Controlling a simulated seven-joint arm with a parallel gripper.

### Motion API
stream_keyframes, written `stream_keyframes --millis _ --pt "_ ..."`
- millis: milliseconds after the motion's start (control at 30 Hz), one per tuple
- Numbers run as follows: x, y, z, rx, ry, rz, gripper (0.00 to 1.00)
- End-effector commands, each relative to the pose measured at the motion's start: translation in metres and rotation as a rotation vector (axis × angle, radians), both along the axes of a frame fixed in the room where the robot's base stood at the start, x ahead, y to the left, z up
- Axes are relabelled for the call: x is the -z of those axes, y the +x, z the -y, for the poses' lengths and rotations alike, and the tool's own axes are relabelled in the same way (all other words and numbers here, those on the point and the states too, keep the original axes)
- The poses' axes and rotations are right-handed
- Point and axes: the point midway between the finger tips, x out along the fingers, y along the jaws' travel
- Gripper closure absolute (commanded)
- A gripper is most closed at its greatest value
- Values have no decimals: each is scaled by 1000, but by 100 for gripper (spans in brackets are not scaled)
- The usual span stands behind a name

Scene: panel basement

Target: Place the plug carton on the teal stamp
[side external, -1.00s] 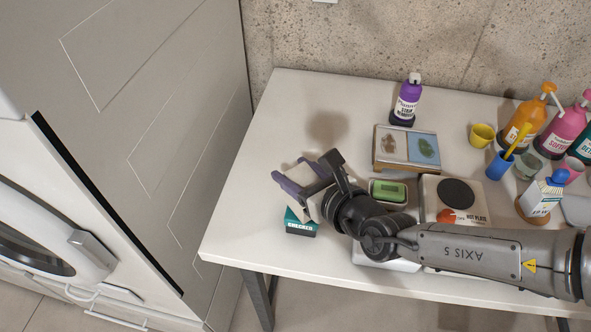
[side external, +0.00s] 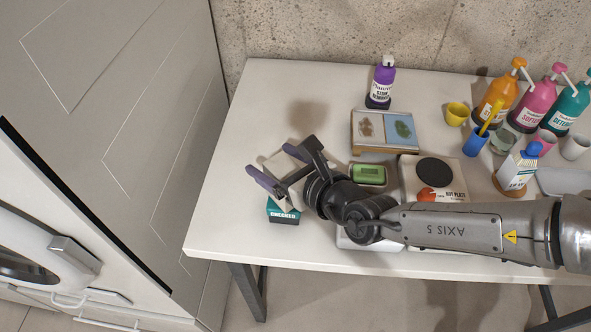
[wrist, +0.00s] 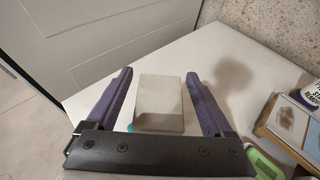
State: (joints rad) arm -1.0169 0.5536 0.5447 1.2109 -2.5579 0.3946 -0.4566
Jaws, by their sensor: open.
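The plug carton (side external: 283,166) is a pale beige box. In the wrist view the carton (wrist: 160,98) lies between my two purple fingers, with a gap on each side. The teal stamp (side external: 284,212), a block with white lettering on its front, stands near the table's left front corner. The carton appears to sit on top of it, but the contact is partly hidden by a finger. A small teal edge (wrist: 131,127) of the stamp shows under the carton in the wrist view. My gripper (side external: 270,159) is open around the carton.
A green timer-like device (side external: 368,175), a hot plate (side external: 403,182) and a framed two-panel board (side external: 354,145) lie right of my gripper. A purple bottle (side external: 381,85) stands behind. Several pump bottles and cups crowd the right. The table's left back area is clear.

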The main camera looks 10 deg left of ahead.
Motion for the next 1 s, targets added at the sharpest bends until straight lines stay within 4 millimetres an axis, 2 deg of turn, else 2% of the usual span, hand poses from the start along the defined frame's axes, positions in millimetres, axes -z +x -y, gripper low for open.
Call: stream_keyframes --millis 600,800,1000 --pt "-37 -63 63 -1 1 0 14" --pt "-43 -74 74 -1 0 0 14" --pt "-44 -77 76 -1 -1 0 14"
